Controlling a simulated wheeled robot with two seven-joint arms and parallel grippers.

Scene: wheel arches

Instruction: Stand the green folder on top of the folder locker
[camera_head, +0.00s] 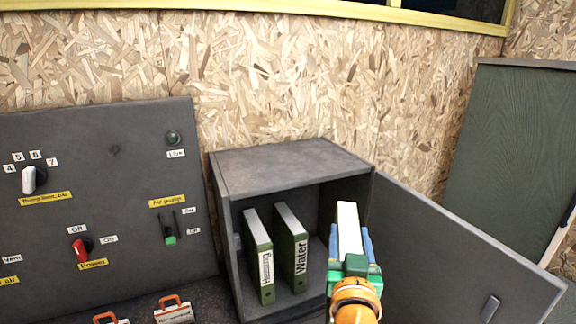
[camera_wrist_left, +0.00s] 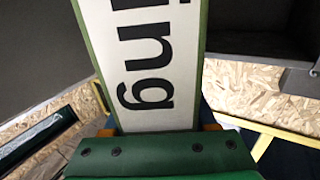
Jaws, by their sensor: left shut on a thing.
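The folder locker (camera_head: 290,165) is a dark grey open-fronted box with a flat, empty top. Its door (camera_head: 460,250) is swung open to the right. My left gripper (camera_head: 352,240) is shut on a green folder (camera_head: 348,222), whose white spine faces me. In the left wrist view the held folder (camera_wrist_left: 145,60) fills the middle, with "ing" readable on its spine label. It is held at the right side of the locker's opening, below the level of the top. I cannot tell how far it is inside. My right gripper is not in view.
Two more green folders, one marked "Water" (camera_head: 292,248) and another (camera_head: 258,255), stand upright inside the locker. A grey control panel (camera_head: 100,200) with knobs and switches stands to the left. A chipboard wall (camera_head: 290,80) is behind.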

